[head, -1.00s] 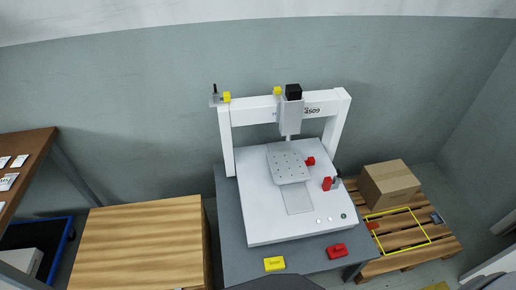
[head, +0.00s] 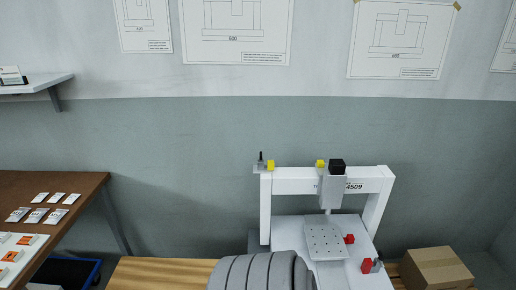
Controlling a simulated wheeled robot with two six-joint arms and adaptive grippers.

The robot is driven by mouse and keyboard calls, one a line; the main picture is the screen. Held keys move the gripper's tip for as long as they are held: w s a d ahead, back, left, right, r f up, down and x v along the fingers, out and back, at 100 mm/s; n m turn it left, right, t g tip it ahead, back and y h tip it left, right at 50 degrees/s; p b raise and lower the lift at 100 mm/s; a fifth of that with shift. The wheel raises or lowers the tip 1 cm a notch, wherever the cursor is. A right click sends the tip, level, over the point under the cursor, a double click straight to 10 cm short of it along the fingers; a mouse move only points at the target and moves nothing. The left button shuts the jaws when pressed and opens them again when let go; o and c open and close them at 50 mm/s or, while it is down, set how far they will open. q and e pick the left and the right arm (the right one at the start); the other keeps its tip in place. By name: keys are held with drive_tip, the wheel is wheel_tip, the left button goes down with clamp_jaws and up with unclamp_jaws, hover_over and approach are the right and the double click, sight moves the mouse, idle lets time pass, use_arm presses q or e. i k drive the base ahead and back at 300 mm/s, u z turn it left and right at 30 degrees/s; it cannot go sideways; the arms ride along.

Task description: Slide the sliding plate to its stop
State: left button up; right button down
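The sliding plate (head: 326,242) is a light grey plate with several holes. It lies on the white base of the gantry machine (head: 279,181), below the screwdriver head (head: 333,188). A red block (head: 349,239) sits at the plate's right edge. The front part of the machine base is cut off by the bottom of the head view. A ribbed grey part, probably of my arm, rises at the bottom centre and hides part of the machine's front left. Neither gripper's fingers are in view.
A wooden table (head: 150,272) stands left of the machine. A brown shelf table (head: 74,184) with small cards is at far left. A cardboard box (head: 437,268) is at right. Drawings (head: 403,38) hang on the wall behind.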

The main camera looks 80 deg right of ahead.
sight(327, 243)
drive_tip(key=u, duration=0.25)
drive_tip(key=k, duration=2.2)
drive_tip(key=z, duration=0.1)
